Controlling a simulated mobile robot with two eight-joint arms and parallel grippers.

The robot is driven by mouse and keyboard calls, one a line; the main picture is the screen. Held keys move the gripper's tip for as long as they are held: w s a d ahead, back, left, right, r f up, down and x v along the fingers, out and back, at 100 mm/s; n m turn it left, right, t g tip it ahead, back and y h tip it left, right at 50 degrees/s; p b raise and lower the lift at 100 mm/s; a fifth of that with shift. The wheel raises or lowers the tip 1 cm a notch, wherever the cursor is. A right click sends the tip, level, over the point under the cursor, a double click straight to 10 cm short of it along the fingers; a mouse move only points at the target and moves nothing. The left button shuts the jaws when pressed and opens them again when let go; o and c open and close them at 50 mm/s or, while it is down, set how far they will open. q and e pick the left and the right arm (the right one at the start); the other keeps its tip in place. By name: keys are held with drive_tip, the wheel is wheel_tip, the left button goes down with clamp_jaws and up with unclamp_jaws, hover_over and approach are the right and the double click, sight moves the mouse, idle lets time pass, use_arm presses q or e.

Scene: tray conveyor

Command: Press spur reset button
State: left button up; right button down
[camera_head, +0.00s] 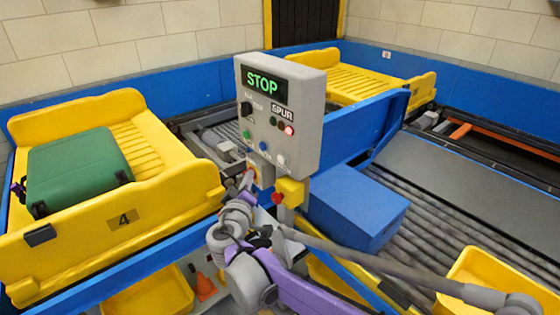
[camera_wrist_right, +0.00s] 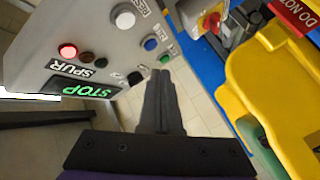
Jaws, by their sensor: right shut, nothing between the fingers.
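The grey control panel (camera_head: 305,130) stands in the middle of the head view, with a green STOP display (camera_head: 264,84) and a SPUR label. A row of green, blue and white buttons runs along its lower face. The white button (camera_head: 281,160), with partly cut lettering beside it, also shows in the right wrist view (camera_wrist_right: 123,18). A red lamp (camera_wrist_right: 68,50) is lit near the label. My right gripper (camera_wrist_right: 160,76) is shut and empty. In that view its tips appear just below the green button (camera_wrist_right: 165,57) and blue button (camera_wrist_right: 150,44); contact cannot be told. My left gripper is out of view.
A yellow box with a red knob (camera_head: 277,197) sits under the panel. A yellow tray (camera_head: 180,200) marked 4 holds a green suitcase (camera_head: 78,170) at left. A blue box (camera_head: 355,208) rests by the rollers at right. Another yellow tray (camera_head: 425,82) stands behind the panel.

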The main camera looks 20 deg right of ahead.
sight(282, 159)
drive_tip(key=w+d, duration=0.2)
drive_tip(key=d, duration=0.5)
drive_tip(key=shift+w, duration=0.25)
drive_tip(key=shift+d, duration=0.1)
idle(1.7)
drive_tip(key=shift+w+d, duration=0.2)
drive_tip(key=shift+d, duration=0.1)
drive_tip(key=shift+s, duration=0.1)
